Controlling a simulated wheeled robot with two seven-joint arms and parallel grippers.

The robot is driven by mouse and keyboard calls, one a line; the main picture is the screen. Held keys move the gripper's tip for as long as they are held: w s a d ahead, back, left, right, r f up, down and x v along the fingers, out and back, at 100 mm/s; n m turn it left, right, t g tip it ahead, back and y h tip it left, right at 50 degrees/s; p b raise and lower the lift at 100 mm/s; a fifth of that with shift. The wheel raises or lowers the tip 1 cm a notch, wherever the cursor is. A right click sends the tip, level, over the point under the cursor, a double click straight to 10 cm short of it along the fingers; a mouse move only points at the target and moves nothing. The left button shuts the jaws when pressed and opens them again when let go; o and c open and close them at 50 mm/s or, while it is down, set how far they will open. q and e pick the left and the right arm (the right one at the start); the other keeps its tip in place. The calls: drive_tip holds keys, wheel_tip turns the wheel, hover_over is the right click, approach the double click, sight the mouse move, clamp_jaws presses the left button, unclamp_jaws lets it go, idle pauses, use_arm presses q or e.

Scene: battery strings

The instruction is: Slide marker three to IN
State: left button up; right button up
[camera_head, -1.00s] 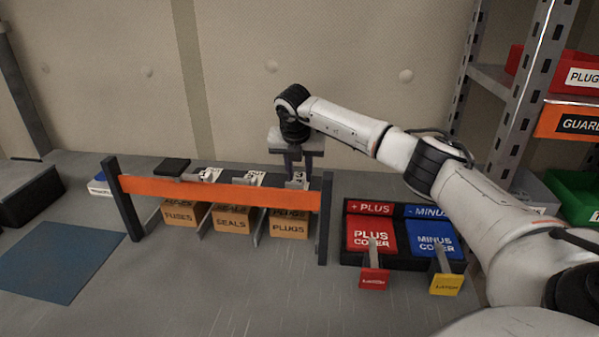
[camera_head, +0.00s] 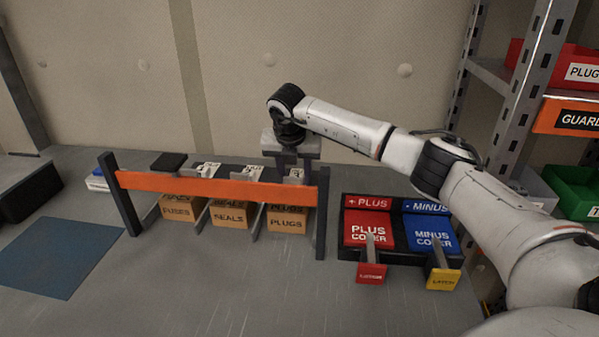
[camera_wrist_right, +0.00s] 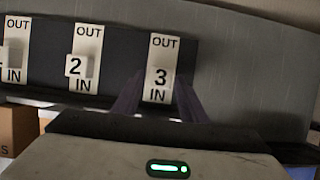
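Marker three (camera_wrist_right: 160,77) is a small white block with a black 3, on a white strip reading OUT at the top and IN at the bottom. It sits just above the IN label (camera_wrist_right: 154,96), below the middle of the strip. In the head view its strip (camera_head: 295,175) is behind the orange bar, partly covered by my gripper. My right gripper (camera_head: 293,166) points down over it. In the right wrist view its two dark fingers (camera_wrist_right: 158,95) stand apart, one on each side of the marker; contact cannot be told. My left gripper is not in view.
Marker two (camera_wrist_right: 76,67) and a partly cut-off marker one stand to the left on like strips. The orange bar (camera_head: 215,189) runs in front of the strips, with several bins below. Red plus cover (camera_head: 368,230) and blue minus cover (camera_head: 432,233) lie to the right.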

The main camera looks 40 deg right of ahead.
drive_tip(key=shift+o, duration=0.3)
drive_tip(key=shift+r, duration=0.1)
drive_tip(key=shift+r, duration=0.3)
drive_tip(key=b+v, duration=0.1)
drive_tip(key=v, duration=0.8)
drive_tip(key=shift+s+a+r, duration=0.15)
drive_tip(key=shift+s+r, duration=0.05)
drive_tip(key=shift+r, duration=0.1)
drive_tip(key=shift+f, duration=0.1)
